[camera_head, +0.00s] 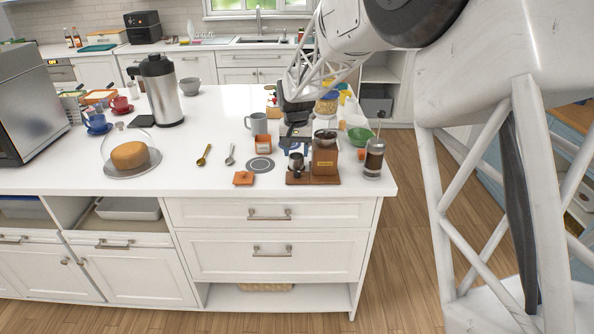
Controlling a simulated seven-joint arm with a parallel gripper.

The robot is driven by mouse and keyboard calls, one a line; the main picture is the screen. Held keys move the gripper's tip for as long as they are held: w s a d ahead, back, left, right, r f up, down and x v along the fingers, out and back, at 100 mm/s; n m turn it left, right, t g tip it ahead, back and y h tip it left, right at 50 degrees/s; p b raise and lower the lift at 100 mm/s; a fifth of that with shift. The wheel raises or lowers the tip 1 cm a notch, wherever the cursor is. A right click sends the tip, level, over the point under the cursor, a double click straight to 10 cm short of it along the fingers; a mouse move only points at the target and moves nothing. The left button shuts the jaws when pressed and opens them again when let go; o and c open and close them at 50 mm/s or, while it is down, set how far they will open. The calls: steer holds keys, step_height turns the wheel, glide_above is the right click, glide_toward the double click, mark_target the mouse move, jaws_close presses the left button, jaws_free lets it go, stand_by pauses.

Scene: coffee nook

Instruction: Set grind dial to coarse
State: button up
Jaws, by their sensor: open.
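A brown wooden coffee grinder (325,159) with a dark metal top stands near the front right of the white island counter. A wooden base with a small dark cup (296,162) is at its left side. I cannot make out the grind dial or its setting at this size. My gripper (293,134) points down just behind and left of the grinder, above the small cup. It is open, and I see nothing held in it. The fingertips are small and partly blend with the things behind.
A French press (374,158) stands right of the grinder, near the counter's right edge. A green bowl (361,136) is behind it. Two spoons (204,155) lie farther left.

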mark_target(297, 171)
steer(key=n, duration=0.8)
steer(key=shift+n, duration=0.4)
steer(key=n, duration=0.3)
steer(key=shift+n, duration=0.3)
steer(key=n, duration=0.4)
steer(key=shift+n, duration=0.4)
steer(key=shift+f, duration=0.1)
steer(key=shift+d+f, duration=0.1)
steer(key=shift+f, duration=3.75)
